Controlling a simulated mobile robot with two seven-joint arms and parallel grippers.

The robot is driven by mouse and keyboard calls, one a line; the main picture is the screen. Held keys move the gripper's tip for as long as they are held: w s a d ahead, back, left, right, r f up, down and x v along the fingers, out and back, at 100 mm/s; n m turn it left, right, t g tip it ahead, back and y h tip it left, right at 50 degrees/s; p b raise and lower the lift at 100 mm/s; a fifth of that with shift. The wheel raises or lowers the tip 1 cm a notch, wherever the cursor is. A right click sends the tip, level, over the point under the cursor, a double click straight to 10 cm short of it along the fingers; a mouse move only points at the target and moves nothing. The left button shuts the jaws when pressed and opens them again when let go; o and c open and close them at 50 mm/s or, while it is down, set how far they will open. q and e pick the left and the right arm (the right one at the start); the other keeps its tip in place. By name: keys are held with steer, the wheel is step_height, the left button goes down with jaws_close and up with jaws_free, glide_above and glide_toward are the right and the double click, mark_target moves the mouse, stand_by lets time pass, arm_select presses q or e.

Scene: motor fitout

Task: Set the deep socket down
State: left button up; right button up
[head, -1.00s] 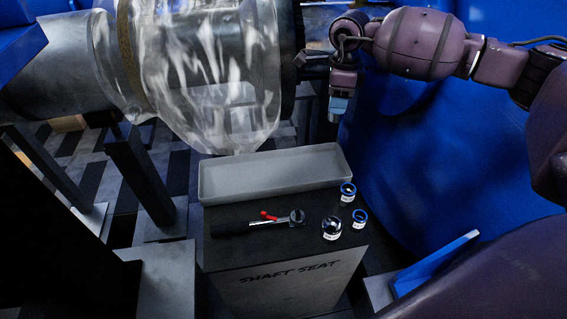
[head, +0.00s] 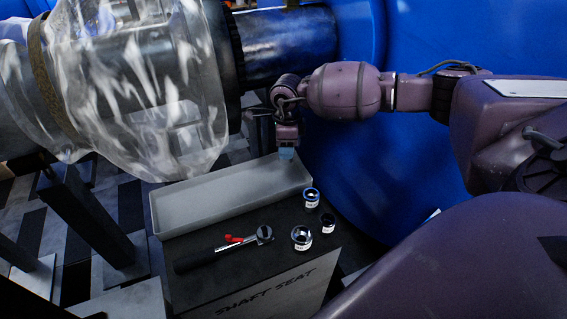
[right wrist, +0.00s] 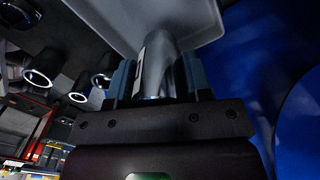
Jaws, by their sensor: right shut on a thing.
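The deep socket (right wrist: 158,65) is a grey metal cylinder between the two fingers of my right gripper (right wrist: 158,82) in the right wrist view. My right gripper is shut on it. In the head view my right gripper (head: 286,153) hangs over the back right end of a shallow grey tray (head: 162,222). The socket is not clearly visible there. In the right wrist view the far end of the socket points at the pale tray (right wrist: 205,22). I cannot tell whether the socket touches the tray. My left gripper is not in view.
The tray looks empty. In front of it on the dark stand (head: 240,285), marked SHAFT SEAT, lie a ratchet (head: 225,248) and three labelled sockets: back (head: 311,198), right (head: 328,222) and front (head: 301,238). A plastic-wrapped shaft assembly (head: 140,90) rises behind left.

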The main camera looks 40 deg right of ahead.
step_height(320, 180, down, 6)
steer(key=shift+f+b, duration=0.2)
steer(key=shift+b, duration=0.35)
steer(key=shift+f, duration=0.1)
steer(key=o, duration=1)
steer(key=shift+f, duration=0.1)
steer(key=shift+o, duration=0.6)
